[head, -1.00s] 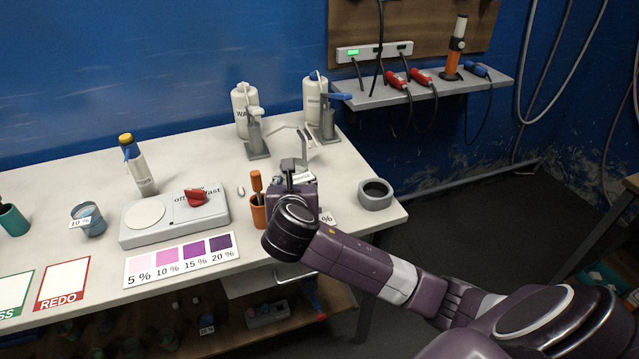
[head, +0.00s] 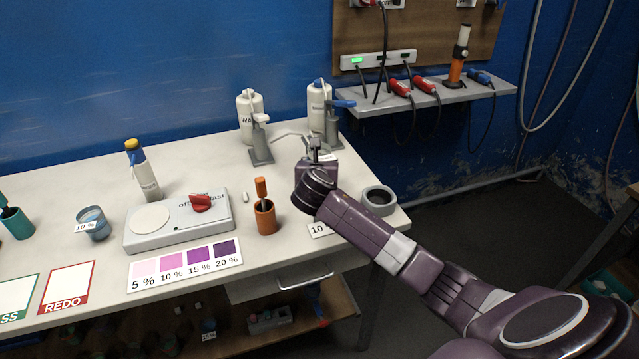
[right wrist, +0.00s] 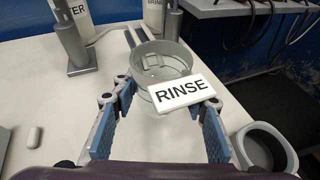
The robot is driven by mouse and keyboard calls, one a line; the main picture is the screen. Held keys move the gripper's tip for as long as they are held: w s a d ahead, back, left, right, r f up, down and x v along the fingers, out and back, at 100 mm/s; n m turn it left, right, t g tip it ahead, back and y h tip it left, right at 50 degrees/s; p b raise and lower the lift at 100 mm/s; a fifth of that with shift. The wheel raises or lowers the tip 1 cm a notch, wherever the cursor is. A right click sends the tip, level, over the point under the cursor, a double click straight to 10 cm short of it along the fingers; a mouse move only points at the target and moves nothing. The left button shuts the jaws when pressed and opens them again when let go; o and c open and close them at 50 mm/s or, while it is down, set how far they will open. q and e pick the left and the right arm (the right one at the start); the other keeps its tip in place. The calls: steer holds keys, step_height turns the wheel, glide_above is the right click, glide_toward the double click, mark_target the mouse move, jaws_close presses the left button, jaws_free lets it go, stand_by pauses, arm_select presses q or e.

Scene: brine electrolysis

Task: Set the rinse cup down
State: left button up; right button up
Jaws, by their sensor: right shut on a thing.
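The rinse cup (right wrist: 162,62) is a grey, translucent cup with a white RINSE label (right wrist: 181,92), seen in the right wrist view. My right gripper (right wrist: 165,97) has its blue-padded fingers on either side of the cup and is shut on it. The cup looks upright; I cannot tell whether its base touches the table. In the head view my right gripper (head: 316,158) is over the back right of the white table (head: 215,268) and hides most of the cup. My left gripper is not in view.
WATER (head: 249,117) and brine (head: 319,108) bottles with pump dispensers stand behind the cup. A grey ring-shaped holder (head: 379,201) is at the table's right edge. An orange pot (head: 265,218), a stirrer plate (head: 180,222) and a colour chart (head: 185,265) lie to the left.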

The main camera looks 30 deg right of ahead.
step_height(320, 180, down, 7)
steer(key=shift+f, duration=0.15)
stand_by(0.4)
steer(key=o, duration=1.3)
steer(key=v, duration=1.2)
steer(key=shift+a+f, duration=0.1)
